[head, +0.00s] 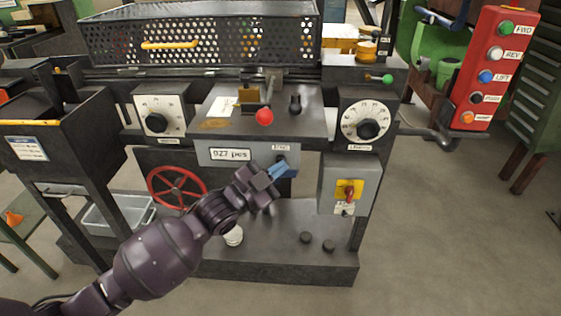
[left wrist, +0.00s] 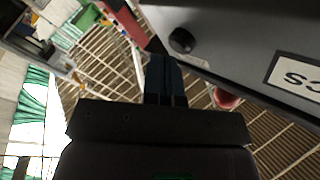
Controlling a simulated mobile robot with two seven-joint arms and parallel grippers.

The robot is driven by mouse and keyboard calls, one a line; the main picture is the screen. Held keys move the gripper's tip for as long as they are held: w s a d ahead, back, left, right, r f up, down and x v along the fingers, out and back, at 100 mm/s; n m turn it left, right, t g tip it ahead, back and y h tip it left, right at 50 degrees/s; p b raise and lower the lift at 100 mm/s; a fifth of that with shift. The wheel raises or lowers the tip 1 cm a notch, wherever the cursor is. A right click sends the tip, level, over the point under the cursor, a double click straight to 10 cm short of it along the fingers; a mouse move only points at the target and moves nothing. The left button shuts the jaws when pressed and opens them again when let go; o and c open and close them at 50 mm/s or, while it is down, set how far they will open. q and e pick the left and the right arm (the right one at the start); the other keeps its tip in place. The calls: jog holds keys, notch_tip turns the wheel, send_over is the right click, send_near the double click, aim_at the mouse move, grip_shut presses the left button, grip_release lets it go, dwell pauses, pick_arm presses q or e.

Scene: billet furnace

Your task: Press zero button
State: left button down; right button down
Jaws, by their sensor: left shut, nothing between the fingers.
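The readout box (head: 222,153) on the front of the machine shows "027" and letters I cannot read surely. A small label (head: 280,147), seemingly "ZERO", sits at its right end. My left gripper (head: 279,171) is shut and empty, its blue fingers just in front of and below that label, covering part of the box. In the left wrist view, a round black button (left wrist: 182,40) stands out from the grey box face, just beyond and right of the shut fingertips (left wrist: 165,62). A gap between fingertips and button seems to remain, but contact is hard to judge. My right gripper is not in view.
Dials stand left (head: 157,121) and right (head: 366,122) above the box. A red-knobbed lever (head: 264,117) rises above it. A red handwheel (head: 177,189) is left of it, and a switch box with a red handle (head: 349,191) is to the right. Floor at right is clear.

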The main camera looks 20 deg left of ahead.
pick_arm(q)
jog(key=shift+w+a, duration=0.1)
jog(key=shift+w, duration=0.35)
dwell(0.6)
jog(key=shift+s+d+p, duration=0.25)
jog(key=shift+s+p, duration=0.25)
jog(key=shift+s, duration=0.4)
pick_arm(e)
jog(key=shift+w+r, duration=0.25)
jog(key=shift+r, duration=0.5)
